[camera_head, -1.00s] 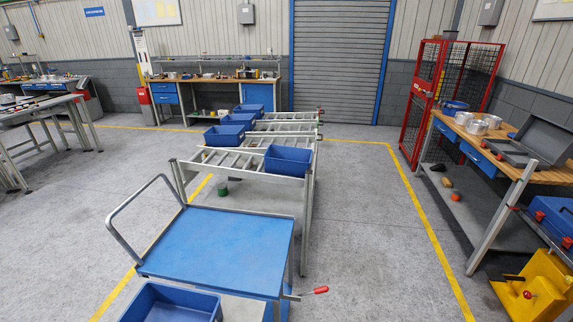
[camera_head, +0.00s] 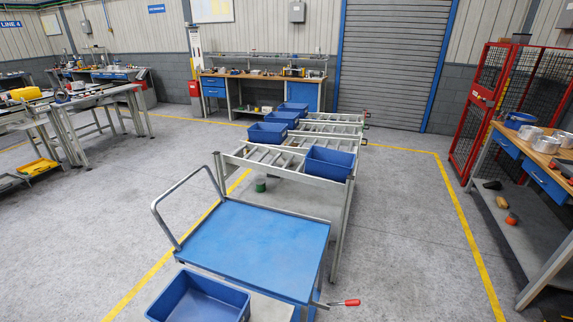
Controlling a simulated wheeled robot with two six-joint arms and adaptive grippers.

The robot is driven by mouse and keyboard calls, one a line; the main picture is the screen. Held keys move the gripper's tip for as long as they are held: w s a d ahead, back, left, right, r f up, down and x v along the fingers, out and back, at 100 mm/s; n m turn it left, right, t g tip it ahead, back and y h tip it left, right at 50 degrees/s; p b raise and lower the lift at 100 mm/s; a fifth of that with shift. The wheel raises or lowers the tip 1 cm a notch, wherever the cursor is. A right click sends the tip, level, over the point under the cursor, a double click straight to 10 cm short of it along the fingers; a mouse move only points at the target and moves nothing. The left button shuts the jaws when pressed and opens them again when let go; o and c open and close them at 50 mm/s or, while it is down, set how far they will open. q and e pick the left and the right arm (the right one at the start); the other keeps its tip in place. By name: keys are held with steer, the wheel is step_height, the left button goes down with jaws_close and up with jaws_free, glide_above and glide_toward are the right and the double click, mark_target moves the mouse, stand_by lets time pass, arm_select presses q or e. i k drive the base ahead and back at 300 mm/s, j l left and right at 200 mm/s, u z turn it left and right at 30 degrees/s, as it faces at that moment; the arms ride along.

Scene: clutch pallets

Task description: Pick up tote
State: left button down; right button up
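Several blue totes show in the head view. One empty tote (camera_head: 200,300) is at the bottom edge, in front of and below the blue-topped cart, and its near side is cut off. Another tote (camera_head: 329,163) sits on the right end of the nearest roller rack (camera_head: 270,164). More totes stand on the left ends of the racks behind, one nearer (camera_head: 268,134) and others farther back (camera_head: 283,119). Neither of my grippers is in view.
A cart with a blue top (camera_head: 255,245), a bent tube handle (camera_head: 160,208) and a red-tipped lever (camera_head: 345,303) stands in the near middle. A workbench (camera_head: 540,170) and a red cage (camera_head: 490,105) are at right. Open floor (camera_head: 420,240) lies between rack and workbench.

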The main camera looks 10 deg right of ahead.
mark_target(329, 164)
steer(key=i+l+u, duration=0.3)
steer(key=l, duration=0.2)
steer(key=l+u, duration=0.25)
steer(key=l, duration=0.25)
steer(key=i+l+u, duration=0.15)
steer(key=l+u, duration=0.15)
steer(key=l, duration=0.3)
steer(key=l+u, duration=0.3)
steer(key=l, duration=0.25)
steer(key=i, duration=0.05)
